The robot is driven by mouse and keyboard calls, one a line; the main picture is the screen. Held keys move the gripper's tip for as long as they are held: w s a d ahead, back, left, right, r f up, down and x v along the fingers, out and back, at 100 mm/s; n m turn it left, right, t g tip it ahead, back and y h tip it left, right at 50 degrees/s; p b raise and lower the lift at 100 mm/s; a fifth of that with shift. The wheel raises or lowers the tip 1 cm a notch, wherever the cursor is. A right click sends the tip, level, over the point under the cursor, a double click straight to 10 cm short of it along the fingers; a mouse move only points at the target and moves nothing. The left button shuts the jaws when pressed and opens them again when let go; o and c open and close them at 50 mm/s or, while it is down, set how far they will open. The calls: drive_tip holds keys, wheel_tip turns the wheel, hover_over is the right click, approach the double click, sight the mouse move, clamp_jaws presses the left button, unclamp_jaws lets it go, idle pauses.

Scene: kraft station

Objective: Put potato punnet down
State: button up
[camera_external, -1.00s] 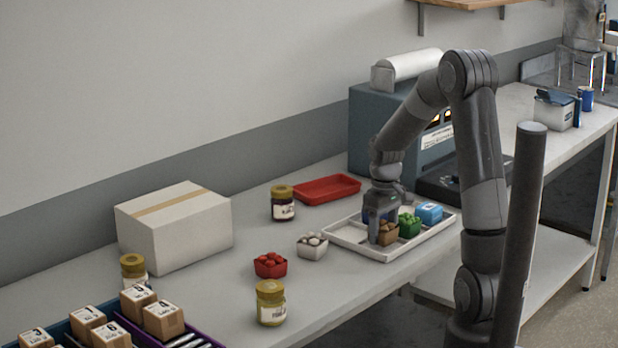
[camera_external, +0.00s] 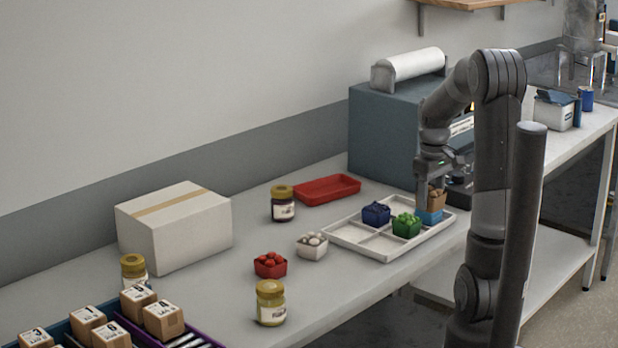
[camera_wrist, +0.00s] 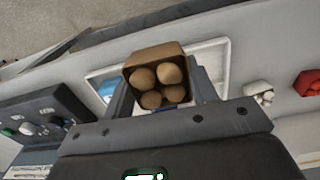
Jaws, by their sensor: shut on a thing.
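My gripper (camera_external: 434,186) is shut on the brown potato punnet (camera_external: 438,200), which holds several round potatoes. In the wrist view the potato punnet (camera_wrist: 150,53) sits upright between my fingers. In the external view it appears just above the light blue punnet (camera_external: 430,216) at the tray's right end; I cannot tell whether they touch. The white divided tray (camera_external: 345,240) lies on the bench under my gripper. It also holds a dark blue punnet (camera_external: 376,213) and a green punnet (camera_external: 407,225). Its front left compartments look empty.
A teal machine (camera_external: 385,135) stands behind the tray. A red tray (camera_external: 327,189), a dark jar (camera_external: 283,204), a white punnet (camera_external: 312,246) and a red punnet (camera_external: 270,265) are to the left. The bench between them is partly clear.

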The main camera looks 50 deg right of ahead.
drive_tip(key=w+a+n, duration=0.4)
drive_tip(key=w+a, duration=0.3)
drive_tip(key=a, duration=0.3)
drive_tip(key=w+a+n, duration=0.5)
drive_tip(key=w+a, duration=0.3)
drive_tip(key=a, duration=0.2)
drive_tip(key=w+a+n, duration=0.1)
drive_tip(key=a, duration=0.3)
drive_tip(key=a+n, duration=0.2)
drive_tip(key=a, duration=0.3)
drive_tip(key=w+a+n, duration=0.1)
drive_tip(key=a, duration=0.4)
drive_tip(key=shift+w+a+f+n, duration=0.15)
drive_tip(key=shift+w+f+n, duration=0.1)
drive_tip(key=shift+w+n, duration=0.1)
hover_over(234, 293)
drive_tip(key=d, duration=0.1)
wheel_tip(234, 293, down, 6)
drive_tip(key=shift+f, duration=0.2)
drive_tip(key=shift+a+f, duration=0.3)
drive_tip(key=shift+a, duration=0.2)
drive_tip(key=shift+f, duration=1.95)
drive_tip(key=shift+f, duration=0.15)
drive_tip(key=o, duration=1)
